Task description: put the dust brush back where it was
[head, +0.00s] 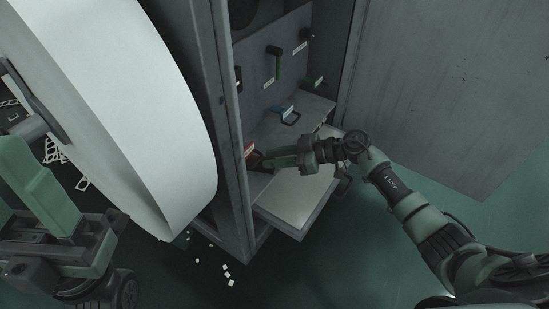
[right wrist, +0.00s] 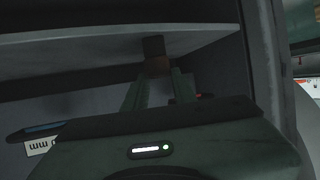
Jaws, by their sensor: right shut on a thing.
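My right gripper (head: 268,160) reaches from the right into the open cabinet, over its pull-out tray. It is shut on a small brown piece, which I take to be part of the dust brush (right wrist: 154,48). That piece shows between the fingertips in the right wrist view, just at the edge of a grey shelf (right wrist: 90,48). In the head view a dark bit of it lies by a red label (head: 249,148) at the cabinet's left side. The rest of the brush is hidden or too dark to make out. I cannot make out my left gripper.
The pull-out tray (head: 290,205) is bare and pale. The cabinet's post (head: 232,130) and a large white roll (head: 120,90) stand left. Scraps (head: 227,272) litter the floor.

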